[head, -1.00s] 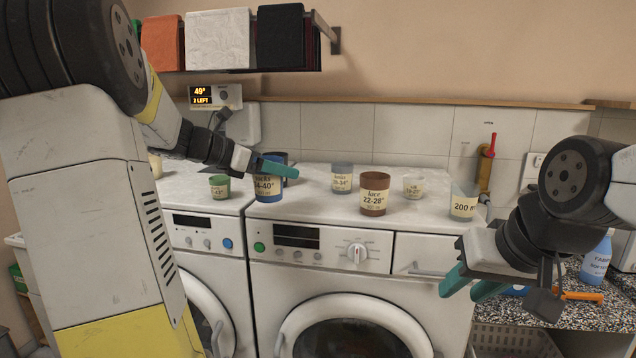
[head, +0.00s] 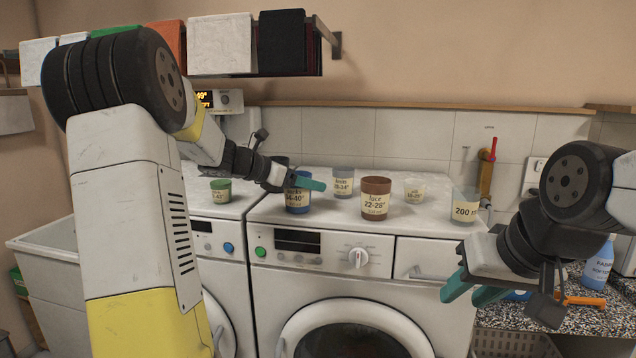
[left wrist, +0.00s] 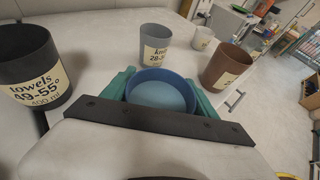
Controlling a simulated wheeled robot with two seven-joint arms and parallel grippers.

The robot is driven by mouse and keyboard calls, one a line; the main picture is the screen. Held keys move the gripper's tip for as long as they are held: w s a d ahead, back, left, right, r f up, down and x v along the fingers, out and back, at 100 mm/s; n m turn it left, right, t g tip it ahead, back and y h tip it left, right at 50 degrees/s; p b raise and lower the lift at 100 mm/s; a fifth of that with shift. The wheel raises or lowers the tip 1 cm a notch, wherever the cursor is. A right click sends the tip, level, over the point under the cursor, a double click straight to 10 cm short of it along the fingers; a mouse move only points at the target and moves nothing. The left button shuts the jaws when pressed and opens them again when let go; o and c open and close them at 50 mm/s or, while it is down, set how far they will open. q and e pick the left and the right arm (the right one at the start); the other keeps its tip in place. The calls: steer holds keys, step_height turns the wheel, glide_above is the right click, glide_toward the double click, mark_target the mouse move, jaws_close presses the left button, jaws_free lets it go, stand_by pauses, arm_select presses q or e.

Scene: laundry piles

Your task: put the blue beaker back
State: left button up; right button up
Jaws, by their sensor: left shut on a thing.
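The blue beaker (head: 298,199), with a cream label, is upright at the washing machine top, left of the brown beaker. My left gripper (head: 308,183) is shut on it, with teal fingers on either side of its upper part. In the left wrist view the blue beaker (left wrist: 160,90) shows from above, held between the fingers, and looks empty apart from bluish shading inside. I cannot tell whether its base touches the surface. My right gripper (head: 474,290) is in front of the machine at the right, its teal fingers apart and nothing between them.
A grey-blue beaker (head: 343,183), a brown beaker (head: 376,203), a small cream beaker (head: 414,190) and a 200 ml beaker (head: 465,206) stand to the right. A green beaker (head: 221,190) stands left. A dark towels beaker (left wrist: 32,72) is close beside my left gripper.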

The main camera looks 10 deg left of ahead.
arm_select(q)
steer(key=shift+f, duration=0.1)
steer(key=o, duration=1.3)
steer(key=shift+o, duration=0.2)
steer(key=shift+s+a+r, duration=0.2)
steer(key=shift+a+r, duration=0.05)
steer(key=shift+r, duration=0.05)
steer(key=v, duration=1.1)
steer(key=s+d+f+m+g+y, duration=0.3)
steer(key=s+d+m+g, duration=0.1)
steer(key=s+d+m, duration=0.8)
steer(key=s+f+m+y, duration=0.2)
steer(key=s+f+m, duration=0.1)
steer(key=s+m, duration=0.4)
steer(key=s+a+f+m+t+y, duration=0.1)
steer(key=s+f+m+y, duration=0.1)
steer(key=s+m, duration=0.5)
steer(key=shift+s+f+m+y, duration=0.4)
steer(key=shift+f+m, duration=0.3)
steer(key=shift+f, duration=0.15)
